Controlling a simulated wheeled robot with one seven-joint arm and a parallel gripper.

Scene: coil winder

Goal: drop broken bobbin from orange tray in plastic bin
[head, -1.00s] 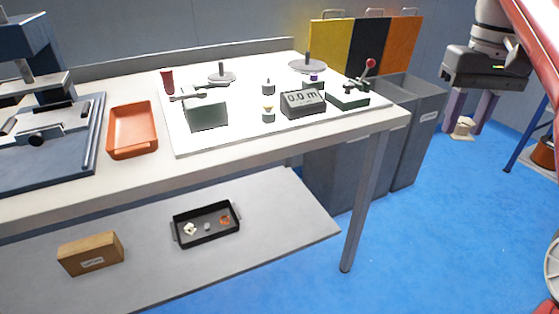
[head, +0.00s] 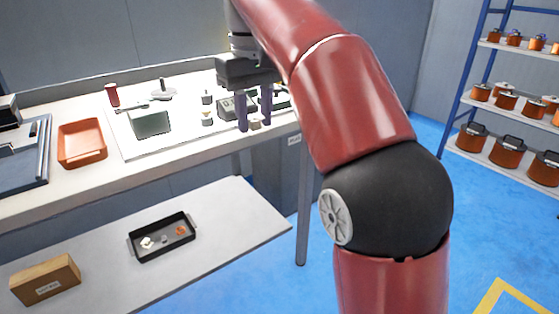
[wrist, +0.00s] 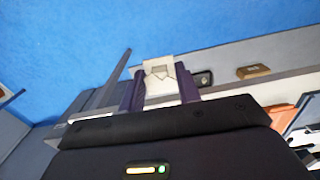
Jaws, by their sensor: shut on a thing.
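My gripper (head: 255,124) has two purple fingers and is shut on a small cream piece, the broken bobbin (wrist: 160,78), which shows between the fingertips in the wrist view. In the head view, the gripper hangs upright in front of the bench's right end, with the bobbin at its tips.
A black parts tray (head: 163,238) and a tan box (head: 45,279) lie on the lower shelf.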

